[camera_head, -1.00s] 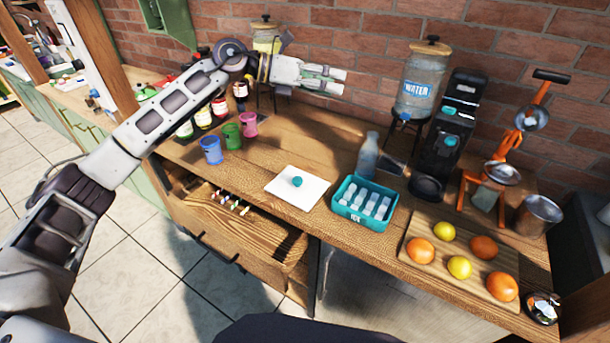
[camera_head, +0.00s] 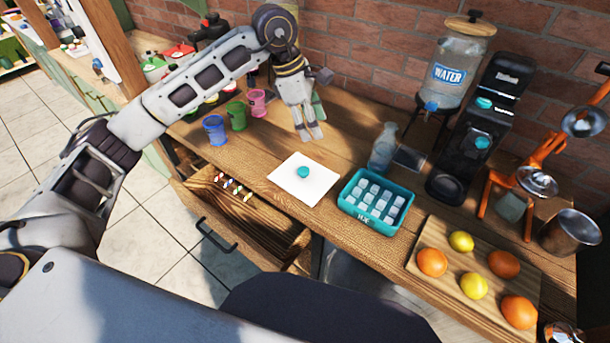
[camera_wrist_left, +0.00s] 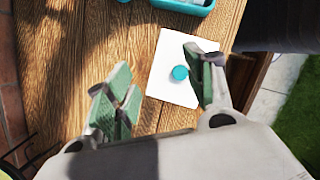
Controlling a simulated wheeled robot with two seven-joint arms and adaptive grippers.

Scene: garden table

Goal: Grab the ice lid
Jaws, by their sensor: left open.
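The ice lid is a flat white square plate (camera_head: 318,186) with a round teal knob (camera_head: 303,172), lying on the wooden counter. It also shows in the left wrist view (camera_wrist_left: 168,88), where its teal knob lies close beside the right-hand finger. My left gripper (camera_head: 312,135) is open and empty, pointing down above the counter just behind the lid. In the left wrist view its fingers (camera_wrist_left: 165,78) are spread wide, and the right-hand one covers part of the lid's edge. I cannot tell its exact height above the lid. My right gripper is not in view.
A teal ice box (camera_head: 352,211) with white cubes stands right of the lid, a glass bottle (camera_head: 383,152) behind it. Coloured cups (camera_head: 237,117) stand to the left. A fruit board (camera_head: 450,281) lies to the right. An open drawer (camera_head: 268,233) is below the counter's front edge.

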